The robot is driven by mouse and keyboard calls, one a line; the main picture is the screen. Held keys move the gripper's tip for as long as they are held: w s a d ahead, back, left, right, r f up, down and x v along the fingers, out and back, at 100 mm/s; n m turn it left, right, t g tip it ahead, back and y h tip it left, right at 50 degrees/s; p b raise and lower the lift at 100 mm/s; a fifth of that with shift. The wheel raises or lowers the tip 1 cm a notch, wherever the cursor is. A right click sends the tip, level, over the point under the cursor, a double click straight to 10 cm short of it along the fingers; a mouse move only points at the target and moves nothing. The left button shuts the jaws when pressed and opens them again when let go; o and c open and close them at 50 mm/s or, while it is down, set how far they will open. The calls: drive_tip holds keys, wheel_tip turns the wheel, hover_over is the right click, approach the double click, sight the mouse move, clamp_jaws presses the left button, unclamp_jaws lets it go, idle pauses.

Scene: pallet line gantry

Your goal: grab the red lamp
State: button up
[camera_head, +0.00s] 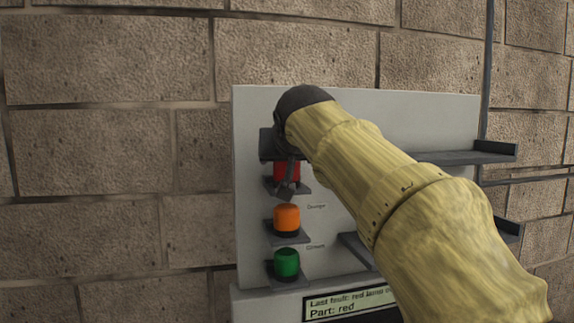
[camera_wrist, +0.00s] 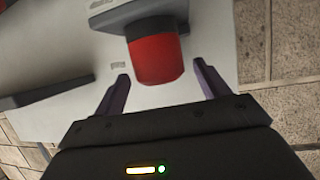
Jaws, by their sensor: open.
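The red lamp (camera_head: 287,172) sits on a small dark shelf at the top of a column of lamps on a grey panel. In the head view my gripper (camera_head: 287,180) is in front of it and hides part of it. In the wrist view the red lamp (camera_wrist: 158,58) shows its red cap and a dark base. My gripper (camera_wrist: 163,85) is open, with one finger on each side of the cap's end.
An orange lamp (camera_head: 287,218) and a green lamp (camera_head: 287,262) stand on shelves below. The grey panel (camera_head: 400,110) has further dark shelves (camera_head: 465,157) at right. A display (camera_head: 350,300) reads "Part: red". A stone block wall (camera_head: 110,60) is behind.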

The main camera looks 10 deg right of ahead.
drive_tip(key=shift+p+x, duration=0.5)
drive_tip(key=shift+x, duration=0.7)
drive_tip(key=shift+w+a, duration=0.15)
drive_tip(key=shift+a, duration=0.05)
drive_tip(key=shift+d, duration=0.1)
drive_tip(key=c, duration=1.1)
